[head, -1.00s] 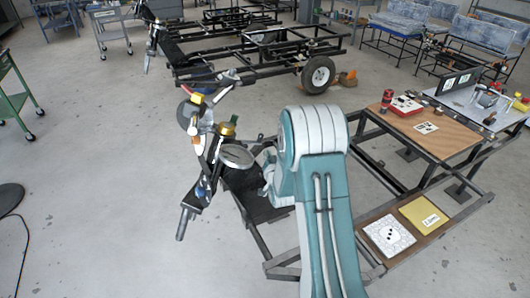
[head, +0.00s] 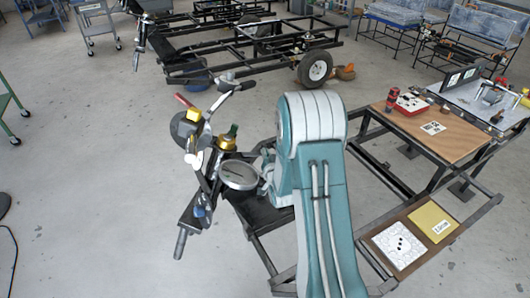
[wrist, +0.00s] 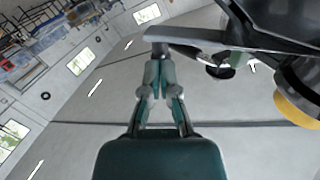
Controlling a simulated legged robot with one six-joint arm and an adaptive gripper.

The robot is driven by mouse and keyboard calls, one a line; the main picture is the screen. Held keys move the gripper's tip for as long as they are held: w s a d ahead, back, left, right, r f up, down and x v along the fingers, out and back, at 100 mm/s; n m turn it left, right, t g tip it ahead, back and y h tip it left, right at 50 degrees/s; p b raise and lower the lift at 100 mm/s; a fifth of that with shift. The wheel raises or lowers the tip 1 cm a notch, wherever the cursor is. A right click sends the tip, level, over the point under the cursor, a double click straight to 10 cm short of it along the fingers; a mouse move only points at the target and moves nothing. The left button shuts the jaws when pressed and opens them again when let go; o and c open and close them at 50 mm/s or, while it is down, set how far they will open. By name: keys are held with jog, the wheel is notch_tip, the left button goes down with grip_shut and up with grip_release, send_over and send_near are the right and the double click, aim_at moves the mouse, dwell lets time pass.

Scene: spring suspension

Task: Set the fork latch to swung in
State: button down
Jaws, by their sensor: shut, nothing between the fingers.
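The front fork and handlebar assembly (head: 200,150) stands left of my arm in the head view, with yellow parts, a round silver disc and a dark grip at its lower end. I cannot make out which part is the fork latch. In the wrist view my gripper (wrist: 157,62) has its fingers together with nothing between them. Its tips are at the end of a dark flat bar (wrist: 195,42); whether they touch it, I cannot tell. In the head view my gripper is not distinguishable.
A dark metal frame carries a wooden board (head: 432,132) and a lower shelf with a white panel (head: 399,245) and a yellow panel (head: 431,221) at the right. A wheeled black chassis (head: 245,50) stands behind. Grey floor at the left is mostly clear.

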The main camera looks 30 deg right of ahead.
jog(key=shift+a, duration=0.1)
jog(key=shift+w+d+n+t+y, duration=0.2)
jog(key=shift+n+t+y, duration=0.15)
jog(key=shift+y, duration=0.35)
jog(key=n+y, duration=0.1)
jog(key=w+n+y, duration=0.1)
jog(key=n+t+y, duration=0.1)
jog(key=y, duration=0.1)
jog(key=shift+w+d+f, duration=0.2)
jog(key=shift+w+d, duration=0.05)
jog(key=shift+w, duration=0.1)
jog(key=w+a+r+n+g+y, duration=0.1)
jog(key=w+a+n+g+y, duration=0.2)
jog(key=w+n+y, duration=0.3)
jog(key=shift+w+a+r+n+y, duration=0.2)
jog(key=shift+n+y, duration=1.25)
jog(key=shift+y, duration=2.05)
jog(key=shift+g+y, duration=0.25)
jog(key=shift+y, duration=0.05)
jog(key=shift+a+f, duration=0.1)
jog(key=shift+a, duration=0.05)
